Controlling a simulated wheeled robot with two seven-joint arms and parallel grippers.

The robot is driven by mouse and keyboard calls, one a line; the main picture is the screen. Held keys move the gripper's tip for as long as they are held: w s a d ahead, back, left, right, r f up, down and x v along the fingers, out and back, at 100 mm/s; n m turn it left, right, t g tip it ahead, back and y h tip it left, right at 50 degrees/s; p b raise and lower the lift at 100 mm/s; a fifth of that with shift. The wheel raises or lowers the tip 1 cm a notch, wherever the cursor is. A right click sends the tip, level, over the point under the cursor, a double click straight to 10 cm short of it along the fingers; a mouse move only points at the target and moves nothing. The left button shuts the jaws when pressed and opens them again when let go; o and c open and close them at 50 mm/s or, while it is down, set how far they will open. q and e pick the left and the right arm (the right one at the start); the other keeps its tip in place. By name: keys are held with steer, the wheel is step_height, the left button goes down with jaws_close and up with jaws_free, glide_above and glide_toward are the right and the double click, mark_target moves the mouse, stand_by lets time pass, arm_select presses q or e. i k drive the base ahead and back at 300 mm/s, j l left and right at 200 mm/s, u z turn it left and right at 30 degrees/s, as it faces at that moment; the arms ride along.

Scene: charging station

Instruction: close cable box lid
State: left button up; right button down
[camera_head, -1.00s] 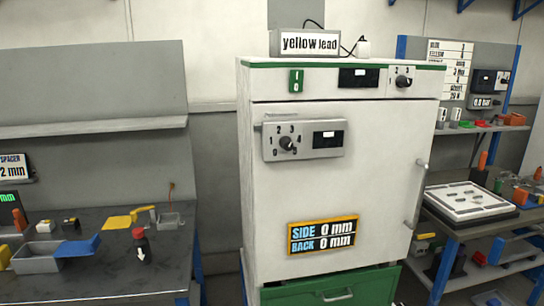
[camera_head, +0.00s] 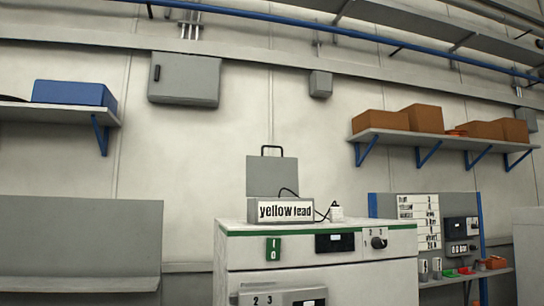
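A box labelled "yellow lead" (camera_head: 270,211) sits on top of the white cabinet (camera_head: 310,262). A grey lid panel (camera_head: 272,176) with a dark handle (camera_head: 272,149) along its top edge stands upright behind the box, so the lid appears open. A black cable (camera_head: 289,191) arches out over the right part of the box to a white plug (camera_head: 336,213) beside it on the cabinet top. The inside of the box is hidden behind its labelled front. Neither of my grippers shows in this view.
The cabinet's green-edged top (camera_head: 390,227) has free room right of the plug. A grey wall box (camera_head: 185,80) hangs above left. A shelf with orange boxes (camera_head: 382,123) is at right. A grey rack (camera_head: 80,245) stands left of the cabinet, with a gap between.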

mark_target(266, 176)
steer(key=i+j, duration=0.45)
steer(key=j, duration=0.25)
steer(key=i+j+u, duration=0.15)
steer(key=i+j, duration=0.35)
steer(key=j, duration=0.2)
steer(key=i+j, duration=0.5)
steer(key=j, duration=0.15)
steer(key=u, duration=0.05)
